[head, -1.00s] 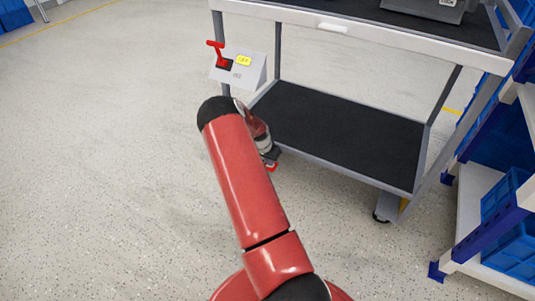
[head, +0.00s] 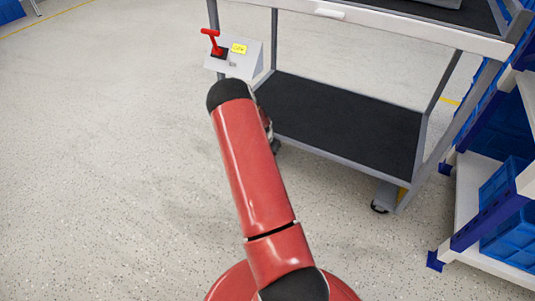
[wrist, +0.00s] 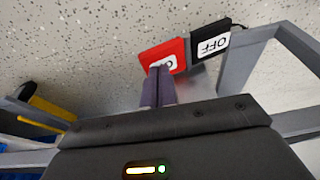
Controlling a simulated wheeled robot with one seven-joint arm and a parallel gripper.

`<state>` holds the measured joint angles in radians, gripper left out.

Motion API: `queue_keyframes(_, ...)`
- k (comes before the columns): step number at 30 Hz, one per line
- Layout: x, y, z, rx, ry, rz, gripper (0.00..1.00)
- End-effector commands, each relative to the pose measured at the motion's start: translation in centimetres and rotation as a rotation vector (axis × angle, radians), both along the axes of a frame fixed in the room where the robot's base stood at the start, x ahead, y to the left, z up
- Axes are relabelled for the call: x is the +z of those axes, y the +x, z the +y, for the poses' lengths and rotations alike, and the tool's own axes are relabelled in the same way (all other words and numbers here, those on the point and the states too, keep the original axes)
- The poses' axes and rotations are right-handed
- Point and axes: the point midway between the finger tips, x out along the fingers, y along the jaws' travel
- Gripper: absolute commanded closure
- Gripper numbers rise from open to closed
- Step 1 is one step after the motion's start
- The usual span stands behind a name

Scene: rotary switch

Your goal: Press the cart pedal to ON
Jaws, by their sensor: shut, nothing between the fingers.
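The cart pedal shows in the wrist view as a red plate (wrist: 160,53) beside a black plate marked OFF (wrist: 211,42). The red plate has a white label that is partly covered by my fingertips, so I cannot read all of it. My gripper (wrist: 161,70) is shut and empty, its two fingers together over the near edge of the red plate; I cannot tell if they touch it. In the head view my arm hides the pedal and most of my gripper. The cart (head: 343,138) stands beyond my arm, with its dark lower shelf bare.
A grey box with a red lever (head: 211,40) and a yellow label is on the cart's left post. A blue and white rack with blue bins (head: 510,240) stands close on the right. The speckled floor on the left is clear.

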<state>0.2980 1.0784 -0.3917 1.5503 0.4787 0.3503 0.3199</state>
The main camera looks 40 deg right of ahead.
Motion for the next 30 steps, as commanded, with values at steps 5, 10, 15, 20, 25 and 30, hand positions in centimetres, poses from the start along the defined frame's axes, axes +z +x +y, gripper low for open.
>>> queue_keyframes(5, -0.18, -0.13, -0.06, -0.002, 0.012, -0.026, 1.00)
queue_keyframes(10, -0.25, -0.20, -0.09, -0.002, 0.023, -0.052, 1.00)
queue_keyframes(15, -0.28, -0.24, -0.11, -0.001, 0.034, -0.079, 1.00)
queue_keyframes(20, -0.44, -0.39, -0.16, -0.003, 0.047, -0.108, 1.00)
queue_keyframes(25, -0.61, -0.54, -0.26, -0.006, 0.069, -0.161, 1.00)
queue_keyframes(30, -0.84, -0.58, -0.20, 0.000, 0.066, -0.157, 1.00)
